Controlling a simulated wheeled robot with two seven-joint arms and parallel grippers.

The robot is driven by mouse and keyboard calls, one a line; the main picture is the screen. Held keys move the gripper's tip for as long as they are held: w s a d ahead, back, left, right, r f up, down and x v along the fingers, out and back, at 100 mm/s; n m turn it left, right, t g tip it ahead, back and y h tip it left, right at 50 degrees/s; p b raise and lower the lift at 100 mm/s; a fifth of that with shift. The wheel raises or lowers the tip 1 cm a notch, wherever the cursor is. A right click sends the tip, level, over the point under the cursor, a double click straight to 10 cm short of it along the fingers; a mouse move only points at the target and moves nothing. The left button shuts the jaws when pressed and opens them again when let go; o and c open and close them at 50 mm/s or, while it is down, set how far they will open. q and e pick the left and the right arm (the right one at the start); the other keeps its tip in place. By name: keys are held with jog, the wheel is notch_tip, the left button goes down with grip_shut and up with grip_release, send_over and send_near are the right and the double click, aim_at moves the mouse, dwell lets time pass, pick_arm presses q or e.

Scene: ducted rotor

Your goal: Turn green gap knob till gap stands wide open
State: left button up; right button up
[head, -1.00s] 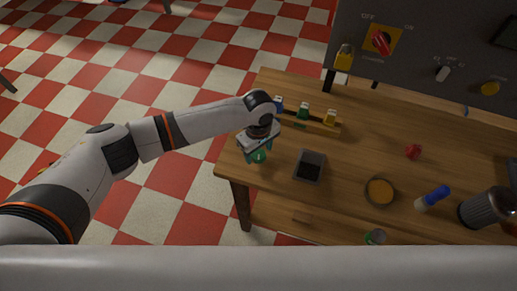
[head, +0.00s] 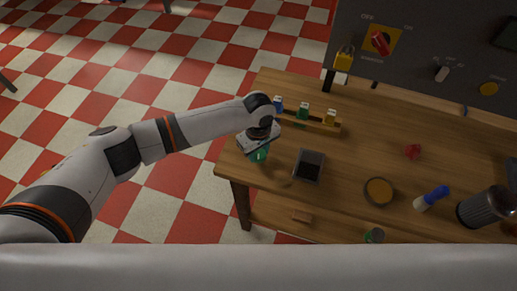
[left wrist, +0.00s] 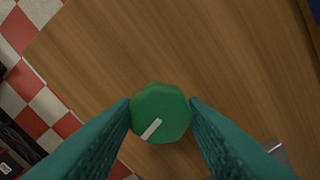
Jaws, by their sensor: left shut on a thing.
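The green gap knob (left wrist: 158,120) shows in the left wrist view as a many-sided green disc with a white pointer line slanting to its lower left. My left gripper (left wrist: 160,104) is shut on it, one teal fingertip against each side. In the head view my left gripper (head: 260,154) points down at the left end of the wooden table, and its fingers and wrist mostly hide the knob there. The gap itself cannot be made out in either view. My right gripper is not in view.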

pick_arm(q)
jog(key=m+p, duration=0.2)
jog(key=m, duration=0.1)
jog(key=shift+r+m, duration=0.15)
jog(key=shift+m, duration=0.25)
jog(key=m+p, duration=0.2)
jog(key=m, duration=0.3)
jog(key=shift+d+m, duration=0.1)
jog(key=shift+m, duration=0.2)
jog(key=m+p, duration=0.1)
jog(key=m, duration=0.4)
jog(key=shift+p, duration=0.3)
jog(key=m, duration=0.4)
jog(key=shift+m, duration=0.3)
jog(key=o, duration=1)
